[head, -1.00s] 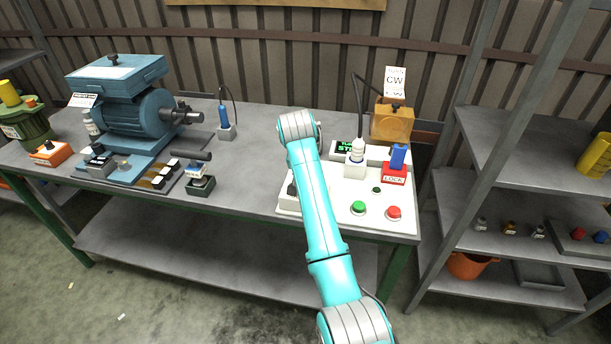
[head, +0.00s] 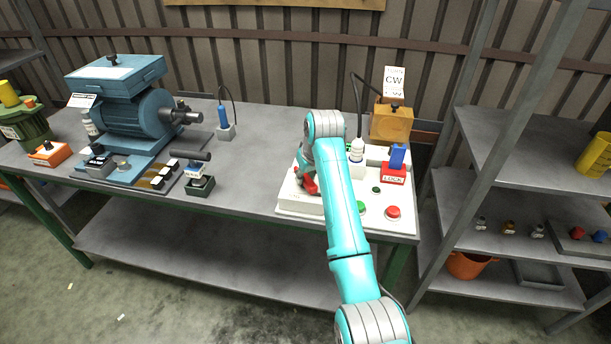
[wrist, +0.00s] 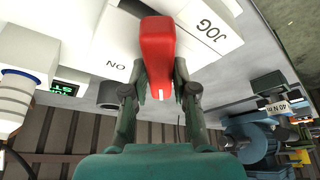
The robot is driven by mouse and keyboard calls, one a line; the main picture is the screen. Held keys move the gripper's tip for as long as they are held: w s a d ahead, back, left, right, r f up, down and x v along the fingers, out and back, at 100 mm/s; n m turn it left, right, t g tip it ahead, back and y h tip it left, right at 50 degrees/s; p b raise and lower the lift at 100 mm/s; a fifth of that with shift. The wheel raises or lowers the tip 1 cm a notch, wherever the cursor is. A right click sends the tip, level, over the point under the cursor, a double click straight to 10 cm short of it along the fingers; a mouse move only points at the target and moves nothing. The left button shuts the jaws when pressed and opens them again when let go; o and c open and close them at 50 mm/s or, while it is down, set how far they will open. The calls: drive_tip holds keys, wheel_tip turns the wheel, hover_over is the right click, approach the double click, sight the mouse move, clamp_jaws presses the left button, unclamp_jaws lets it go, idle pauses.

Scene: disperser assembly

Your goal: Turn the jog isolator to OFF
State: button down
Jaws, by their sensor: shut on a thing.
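The jog isolator's red handle (wrist: 158,50) sits on a white housing with "JOG" and "ON" lettering in the wrist view. My gripper (wrist: 160,88) is shut on this handle, one dark finger on each side of it. A small white mark shows on the handle's near end. No OFF lettering is readable, so I cannot tell the exact switch position. In the head view the red handle (head: 309,183) shows at the left of the white control panel (head: 300,206), partly hidden by my arm.
On the panel are a red button (head: 393,213), a green button partly behind my arm, and a blue-and-red LOCK block (head: 395,172). A bottle-like probe (head: 356,152) stands near the arm. A blue motor (head: 140,115) stands left.

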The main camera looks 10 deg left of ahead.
drive_tip(key=n+g+y, duration=0.1)
drive_tip(key=n, duration=0.3)
drive_tip(key=shift+w+d+n, duration=0.1)
drive_tip(key=shift+w+n, duration=0.05)
drive_tip(key=shift+n, duration=0.15)
drive_tip(key=n+g, duration=0.1)
drive_tip(key=n, duration=0.1)
drive_tip(key=n+g, duration=0.1)
drive_tip(key=n, duration=0.2)
drive_tip(key=shift+y, duration=0.3)
drive_tip(key=shift+n+g, duration=0.3)
drive_tip(key=shift+n, duration=0.1)
drive_tip(key=c, duration=0.9)
unclamp_jaws()
drive_tip(key=v, duration=1.2)
